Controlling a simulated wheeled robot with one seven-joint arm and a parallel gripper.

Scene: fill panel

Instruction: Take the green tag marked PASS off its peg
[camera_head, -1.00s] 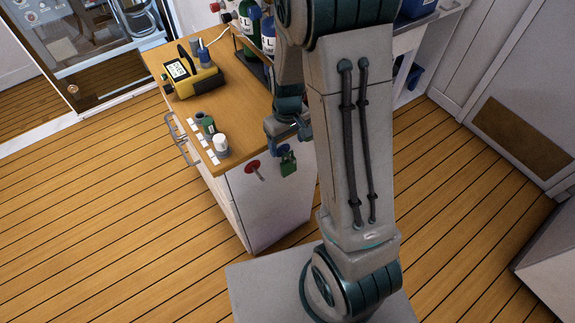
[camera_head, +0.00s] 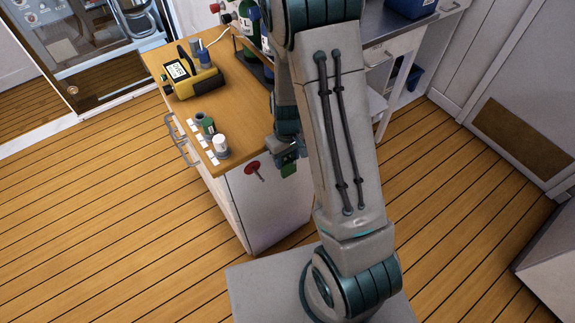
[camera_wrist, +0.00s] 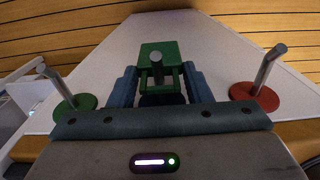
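The green tag (camera_wrist: 158,52) is on a metal peg (camera_wrist: 157,72) on the white end panel, in the middle of the wrist view. The peg's end shows in front of it. My gripper (camera_wrist: 160,80) has one blue-grey finger on each side of the tag, very close to its sides. I cannot tell whether the fingers touch it. In the head view the tag (camera_head: 289,170) shows just below my gripper (camera_head: 287,151), which hides its upper part. The word on the tag is not readable.
A red disc (camera_wrist: 254,97) with a peg is at the right in the wrist view, and a green disc (camera_wrist: 74,108) with a peg at the left. Bottles (camera_head: 221,147) stand on the wooden counter (camera_head: 240,103) above the panel. A yellow device (camera_head: 192,79) is farther back.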

